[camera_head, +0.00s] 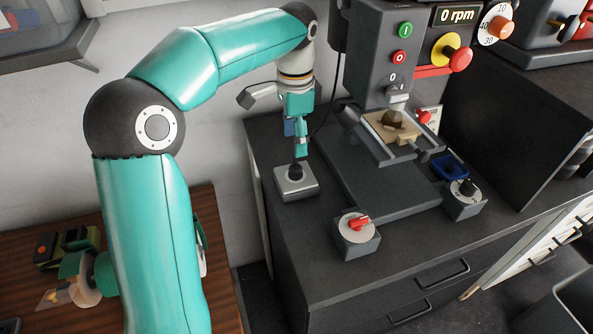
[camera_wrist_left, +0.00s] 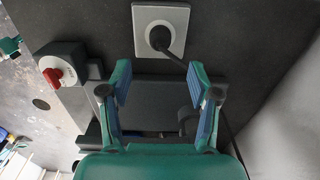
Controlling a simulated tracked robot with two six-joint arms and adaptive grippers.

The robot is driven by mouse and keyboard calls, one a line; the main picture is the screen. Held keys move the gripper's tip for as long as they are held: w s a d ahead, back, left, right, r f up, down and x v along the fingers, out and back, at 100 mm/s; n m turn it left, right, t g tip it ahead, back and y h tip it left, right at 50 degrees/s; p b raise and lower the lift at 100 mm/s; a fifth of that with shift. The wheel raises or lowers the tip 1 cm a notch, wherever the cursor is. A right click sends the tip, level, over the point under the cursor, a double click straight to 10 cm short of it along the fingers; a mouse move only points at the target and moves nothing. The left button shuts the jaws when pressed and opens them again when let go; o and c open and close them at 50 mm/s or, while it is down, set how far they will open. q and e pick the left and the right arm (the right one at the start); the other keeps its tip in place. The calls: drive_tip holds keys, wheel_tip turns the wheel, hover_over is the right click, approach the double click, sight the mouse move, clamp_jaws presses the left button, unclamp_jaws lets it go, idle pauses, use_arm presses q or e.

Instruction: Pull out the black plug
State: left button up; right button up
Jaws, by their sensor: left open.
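The black plug (camera_head: 296,172) sits in a square light-grey socket plate (camera_head: 309,188) on the dark bench top. In the left wrist view the plug (camera_wrist_left: 160,38) stands in the round middle of the plate (camera_wrist_left: 178,16), and its cable runs off to the lower right. My left gripper (camera_head: 301,146) is above the plug, pointing down. In the left wrist view its two blue-lined fingers (camera_wrist_left: 161,78) are apart with nothing held between them, and the plug lies beyond their tips. My right gripper is not in view.
A drilling machine with a control column (camera_head: 380,45) and a vise (camera_head: 392,130) stands right of the socket. Boxes with a red switch (camera_head: 357,240) and a black knob (camera_head: 465,198) stand nearby. The bench front at the lower middle is clear.

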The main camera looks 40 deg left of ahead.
sight(296, 166)
use_arm(q)
wheel_tip(296, 166, down, 8)
drive_tip(key=b, duration=0.6)
drive_tip(key=shift+r+b, duration=0.15)
drive_tip(key=shift+b, duration=0.15)
drive_tip(key=shift+f+b, duration=0.35)
drive_tip(key=shift+f, duration=0.25)
drive_tip(key=shift+p, duration=0.45)
idle(0.3)
clamp_jaws()
drive_tip(key=shift+r, duration=0.15)
drive_tip(key=shift+r+p, duration=2.9)
drive_tip(key=shift+p, duration=0.2)
